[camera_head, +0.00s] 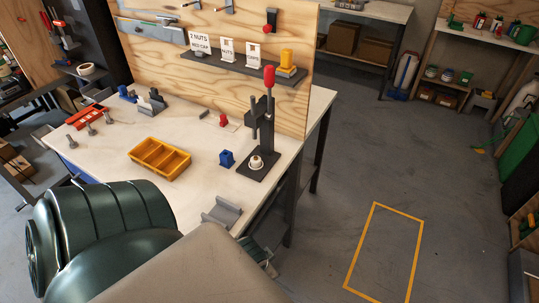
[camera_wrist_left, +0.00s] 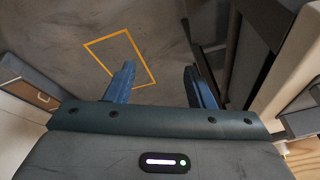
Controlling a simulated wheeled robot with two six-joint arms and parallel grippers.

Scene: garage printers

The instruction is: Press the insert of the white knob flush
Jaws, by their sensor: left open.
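The white knob (camera_head: 256,162) sits on the dark base of an arbor press (camera_head: 259,125) near the right end of the workbench, in the head view. It lies below the press ram, with a visible gap between them. The press lever has a red grip (camera_head: 269,76) and points up. The knob's insert is too small to make out. My left gripper (camera_wrist_left: 157,70) shows in the left wrist view with its two blue fingers apart and nothing between them, over the floor. In the head view my own body hides the lower left. My right gripper is out of view.
A plywood panel rises behind. An orange floor outline (camera_head: 420,250) marks clear floor at right.

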